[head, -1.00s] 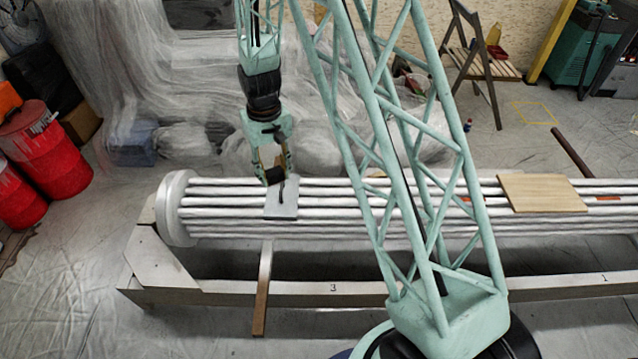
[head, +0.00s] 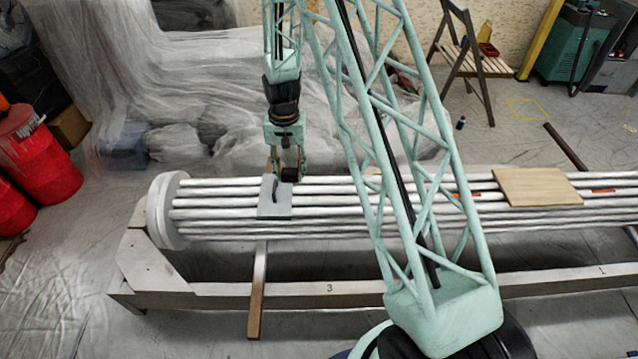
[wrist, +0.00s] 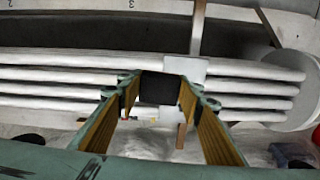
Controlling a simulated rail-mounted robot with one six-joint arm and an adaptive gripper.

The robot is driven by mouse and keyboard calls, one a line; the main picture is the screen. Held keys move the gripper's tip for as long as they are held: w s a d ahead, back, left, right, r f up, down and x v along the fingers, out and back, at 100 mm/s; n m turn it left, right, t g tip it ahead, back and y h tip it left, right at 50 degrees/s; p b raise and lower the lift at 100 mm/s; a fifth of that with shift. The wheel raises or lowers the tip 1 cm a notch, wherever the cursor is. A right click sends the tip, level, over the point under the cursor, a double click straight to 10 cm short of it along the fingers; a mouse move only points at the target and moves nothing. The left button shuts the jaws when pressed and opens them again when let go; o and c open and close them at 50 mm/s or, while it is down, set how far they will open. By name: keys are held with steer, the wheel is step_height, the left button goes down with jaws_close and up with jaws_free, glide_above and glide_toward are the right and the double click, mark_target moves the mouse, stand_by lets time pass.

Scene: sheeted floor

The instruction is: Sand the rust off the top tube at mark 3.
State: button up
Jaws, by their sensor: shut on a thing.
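The bundle of white-grey tubes (head: 330,205) lies lengthwise on a frame. The numeral 3 (head: 330,288) is on the frame's front beam. My gripper (head: 289,170) hangs over the back of the bundle, just right of a grey plate lying across the tubes. It is shut on a dark block (wrist: 160,88), which sits between the fingertips in the wrist view. I cannot tell whether the block touches a tube. I see no clear rust on the top tube near the 3; my arm hides part of the bundle to the right. Orange-brown patches (head: 603,190) show farther right.
The grey plate (head: 274,207) bears a dark curved piece. A wooden board (head: 537,187) lies across the tubes at right. A wooden bar (head: 258,290) crosses below the bundle. Red drums (head: 40,160) stand at left, a folding chair (head: 470,60) at back right. Sheeted floor lies in front.

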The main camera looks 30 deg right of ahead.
steer(key=w+d+f+m+b, duration=0.1)
steer(key=d+f+m+b, duration=0.2)
steer(key=d+f+m, duration=0.5)
steer(key=d+f, duration=0.3)
steer(key=d, duration=0.1)
steer(key=shift+w+d+f, duration=0.2)
steer(key=shift+w+f, duration=0.1)
steer(key=shift+w, duration=0.05)
